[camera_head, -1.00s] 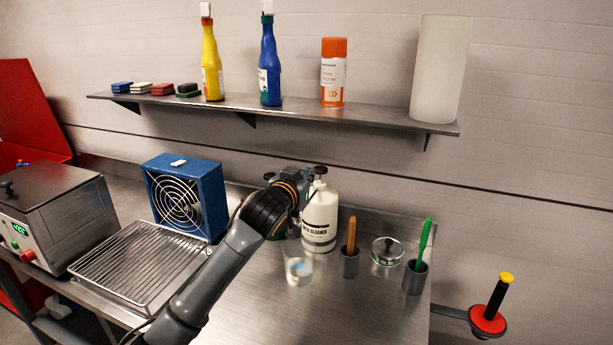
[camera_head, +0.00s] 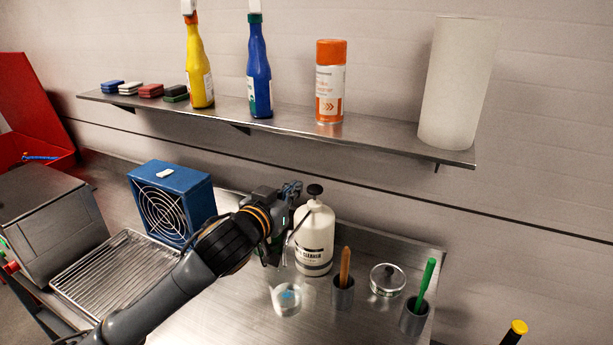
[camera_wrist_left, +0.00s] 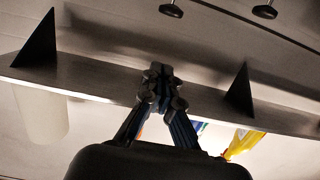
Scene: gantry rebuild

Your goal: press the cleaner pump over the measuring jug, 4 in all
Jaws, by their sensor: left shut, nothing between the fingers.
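The cleaner bottle (camera_head: 314,246) is white with a dark label band and stands upright on the steel bench. Its black pump head (camera_head: 315,190) is raised above the bottle's shoulder. The clear measuring jug (camera_head: 287,299) stands in front and a little left of the bottle, with a small blue patch inside. My left gripper (camera_head: 293,188) is shut and empty, just left of the pump head, with a small gap visible between them. Its closed fingers also show in the left wrist view (camera_wrist_left: 161,82), below the shelf. My right gripper is not in view.
A steel shelf (camera_head: 390,145) with bottles, a spray can and a paper roll overhangs the back. A blue fan (camera_head: 172,201) and wire rack (camera_head: 115,275) stand left.

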